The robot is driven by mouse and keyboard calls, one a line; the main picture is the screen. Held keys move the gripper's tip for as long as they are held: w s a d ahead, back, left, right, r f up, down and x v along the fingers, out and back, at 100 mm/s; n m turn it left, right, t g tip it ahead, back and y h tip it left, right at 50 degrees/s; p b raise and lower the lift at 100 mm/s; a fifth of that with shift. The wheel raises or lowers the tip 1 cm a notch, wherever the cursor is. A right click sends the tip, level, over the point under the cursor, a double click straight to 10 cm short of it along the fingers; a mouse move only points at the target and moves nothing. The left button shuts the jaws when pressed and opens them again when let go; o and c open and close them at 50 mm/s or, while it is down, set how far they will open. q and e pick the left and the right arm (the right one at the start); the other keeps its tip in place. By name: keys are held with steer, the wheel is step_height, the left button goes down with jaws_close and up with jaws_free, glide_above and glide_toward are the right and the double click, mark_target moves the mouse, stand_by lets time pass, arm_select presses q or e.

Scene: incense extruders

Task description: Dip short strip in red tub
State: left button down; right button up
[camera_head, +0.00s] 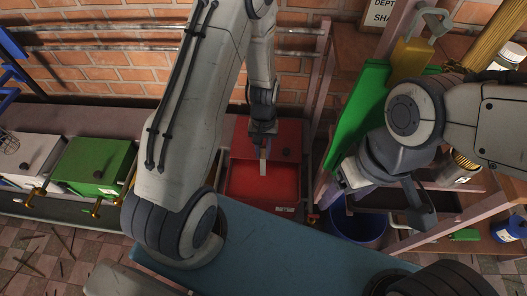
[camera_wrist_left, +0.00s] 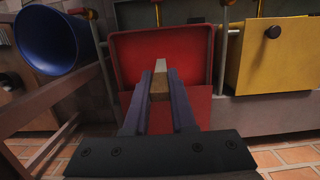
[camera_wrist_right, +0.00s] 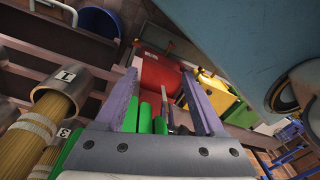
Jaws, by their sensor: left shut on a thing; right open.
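My left gripper (camera_head: 263,148) reaches down over the red tub (camera_head: 239,187) and is shut on a short strip. The strip (camera_head: 263,168) points away from the fingers, with its pale end free over the tub. In the left wrist view the strip (camera_wrist_left: 160,65) shows a white end and a brown part between the fingers (camera_wrist_left: 160,86). The tub's red wall (camera_wrist_left: 132,48) stands behind it. I cannot tell whether the tip touches anything inside. My right gripper (camera_wrist_right: 160,78) is open and empty, with the red tub (camera_wrist_right: 152,68) further off beyond its fingers.
A green tub (camera_head: 92,165) and a white tub (camera_head: 30,150) stand to the left on the bench. A yellow tub (camera_wrist_left: 258,62) is beside the red one. A blue bucket (camera_head: 352,225), a green board (camera_head: 357,115) and wooden rack posts stand to the right.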

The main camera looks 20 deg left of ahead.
mark_target(263, 171)
arm_select(q)
step_height(263, 171, down, 13)
steer(key=b, duration=1)
steer(key=shift+r, duration=0.1)
steer(key=shift+f+b, duration=0.55)
steer(key=shift+f, duration=0.3)
steer(key=shift+r, duration=0.15)
stand_by(4.6)
